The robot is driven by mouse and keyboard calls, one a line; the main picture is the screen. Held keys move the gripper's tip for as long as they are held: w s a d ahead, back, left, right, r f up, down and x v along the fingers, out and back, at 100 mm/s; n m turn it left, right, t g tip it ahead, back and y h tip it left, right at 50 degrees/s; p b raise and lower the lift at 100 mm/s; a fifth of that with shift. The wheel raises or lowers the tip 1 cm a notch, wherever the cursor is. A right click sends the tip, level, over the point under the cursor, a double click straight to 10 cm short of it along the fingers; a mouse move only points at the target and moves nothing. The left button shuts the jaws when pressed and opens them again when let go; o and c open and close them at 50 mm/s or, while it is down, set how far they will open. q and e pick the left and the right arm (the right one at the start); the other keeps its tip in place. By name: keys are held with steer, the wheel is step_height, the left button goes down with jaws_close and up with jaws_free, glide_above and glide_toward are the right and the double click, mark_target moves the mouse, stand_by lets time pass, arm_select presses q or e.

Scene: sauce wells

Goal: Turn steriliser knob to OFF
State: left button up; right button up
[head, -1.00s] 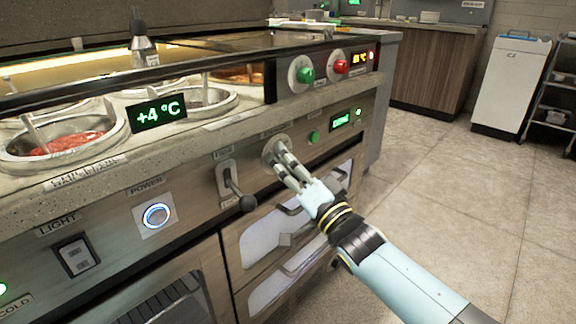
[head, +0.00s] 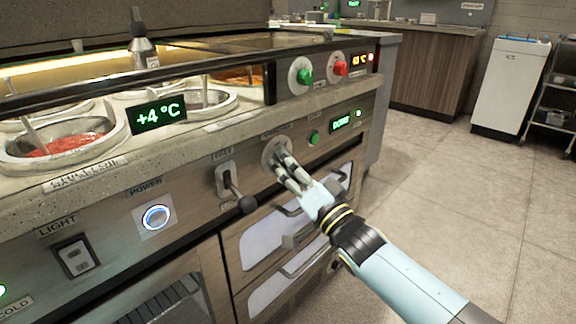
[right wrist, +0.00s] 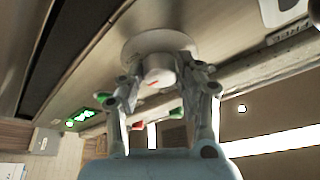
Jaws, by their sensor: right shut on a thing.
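The steriliser knob, a pale round knob (right wrist: 158,72) with a red mark, sits on a round plate (head: 272,150) on the counter's front panel. My right gripper (head: 282,162) reaches it from the lower right. In the right wrist view its two fingers (right wrist: 160,88) stand on either side of the knob and are shut on it. The label above the knob is too small to read. A green display (head: 346,121) glows to the right of the knob, with a green button (head: 314,138) beside it. My left gripper is not in view.
A lever switch (head: 234,185) sticks out left of the knob. Drawer handles (head: 300,262) lie below. A green knob (head: 304,76) and a red knob (head: 341,68) sit on the upper panel. The floor (head: 440,190) at right is clear.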

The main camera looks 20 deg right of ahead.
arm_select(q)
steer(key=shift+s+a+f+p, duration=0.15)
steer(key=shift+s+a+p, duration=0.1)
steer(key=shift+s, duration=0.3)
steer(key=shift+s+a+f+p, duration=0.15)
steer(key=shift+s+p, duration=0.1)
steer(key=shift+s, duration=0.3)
arm_select(e)
steer(key=n+g+y, duration=0.2)
steer(key=n, duration=0.6)
steer(key=n+g+y, duration=0.2)
steer(key=n+y, duration=0.1)
steer(key=n, duration=0.6)
steer(key=d+n+g+y, duration=0.1)
steer(key=n+g+y, duration=0.1)
steer(key=n, duration=0.6)
steer(key=shift+w+r+y, duration=0.15)
steer(key=shift+w+y, duration=0.1)
steer(key=shift+y, duration=0.45)
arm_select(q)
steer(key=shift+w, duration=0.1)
arm_select(e)
steer(key=shift+n, duration=0.3)
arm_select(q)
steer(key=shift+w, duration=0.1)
